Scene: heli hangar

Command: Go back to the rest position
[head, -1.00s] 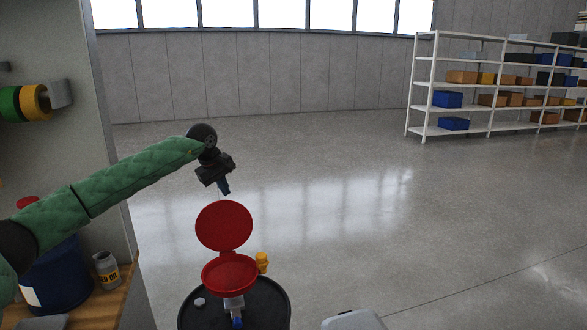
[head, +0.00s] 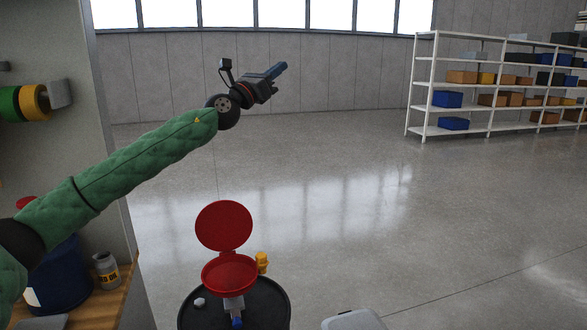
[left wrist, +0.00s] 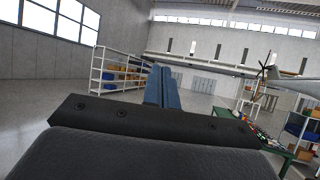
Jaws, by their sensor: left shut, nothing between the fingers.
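My left gripper (head: 280,70) is raised in the air, above and well clear of the drum, with its blue fingers pointing up and to the right. In the left wrist view its blue fingers (left wrist: 162,88) lie together, shut with nothing between them. My left arm in its green quilted sleeve stretches up from the lower left. My right gripper is not in view.
A black drum (head: 266,312) carries a red funnel (head: 230,272) with its round lid (head: 223,226) standing open, and a yellow fitting (head: 262,262) beside it. A wooden shelf (head: 100,305) with a bottle (head: 106,270) is at the left. A white rack (head: 489,106) stands far right. The floor between is clear.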

